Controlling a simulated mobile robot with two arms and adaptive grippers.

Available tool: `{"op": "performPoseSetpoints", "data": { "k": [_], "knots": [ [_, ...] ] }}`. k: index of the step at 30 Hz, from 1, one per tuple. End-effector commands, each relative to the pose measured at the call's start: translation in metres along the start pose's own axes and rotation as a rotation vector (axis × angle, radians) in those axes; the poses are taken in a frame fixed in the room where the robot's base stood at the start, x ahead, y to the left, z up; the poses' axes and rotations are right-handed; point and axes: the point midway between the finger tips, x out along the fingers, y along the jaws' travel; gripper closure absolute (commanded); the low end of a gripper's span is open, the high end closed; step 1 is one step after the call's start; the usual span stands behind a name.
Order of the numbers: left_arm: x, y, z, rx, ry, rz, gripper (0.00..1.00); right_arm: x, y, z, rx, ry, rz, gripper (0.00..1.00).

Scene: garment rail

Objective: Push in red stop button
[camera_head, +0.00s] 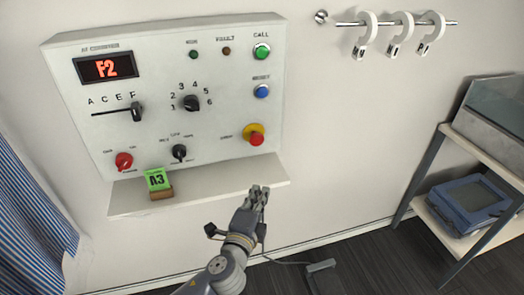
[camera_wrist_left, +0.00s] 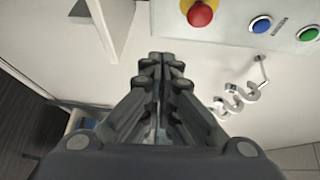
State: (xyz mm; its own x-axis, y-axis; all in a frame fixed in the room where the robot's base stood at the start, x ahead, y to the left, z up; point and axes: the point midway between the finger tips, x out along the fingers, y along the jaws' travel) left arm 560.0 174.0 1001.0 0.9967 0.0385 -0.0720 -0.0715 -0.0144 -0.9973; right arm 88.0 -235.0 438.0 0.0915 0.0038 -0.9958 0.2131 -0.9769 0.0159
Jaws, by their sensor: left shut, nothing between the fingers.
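The red stop button (camera_head: 256,138) sits on a yellow collar at the lower right of the white control panel (camera_head: 230,125). It also shows in the left wrist view (camera_wrist_left: 200,14) at the top, right of centre. My left gripper (camera_head: 258,190) is shut and empty, in front of the shelf's right end. In the head view it appears below the button and apart from it. In the left wrist view the closed fingertips (camera_wrist_left: 162,57) point up the picture, below and left of the button. My right gripper is in neither view.
A shelf (camera_head: 220,190) runs under the panel and carries a green A3 card (camera_head: 157,179). A green button (camera_head: 262,51) and a blue button (camera_head: 261,91) sit above the stop button. White hooks (camera_head: 397,35) hang on a rail. A rack (camera_head: 430,185) stands at right.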

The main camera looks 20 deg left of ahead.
Motion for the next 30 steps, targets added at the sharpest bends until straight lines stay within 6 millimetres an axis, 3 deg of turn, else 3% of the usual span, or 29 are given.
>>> {"op": "performPoseSetpoints", "data": {
  "k": [3,6,19,23,30],
  "knots": [
    [-0.007,-0.031,-0.005,0.026,0.005,-0.065,1.0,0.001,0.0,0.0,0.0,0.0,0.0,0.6],
    [-0.01,-0.044,-0.006,0.036,0.004,-0.092,1.0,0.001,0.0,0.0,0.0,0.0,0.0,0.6],
    [-0.008,-0.048,-0.006,0.038,0.004,-0.099,1.0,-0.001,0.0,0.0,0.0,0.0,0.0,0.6],
    [0.004,-0.05,-0.006,0.039,0.004,-0.099,1.0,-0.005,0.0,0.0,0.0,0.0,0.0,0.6],
    [0.044,-0.056,-0.006,0.039,0.003,-0.1,1.0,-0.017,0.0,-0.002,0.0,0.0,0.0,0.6]
  ]
}}
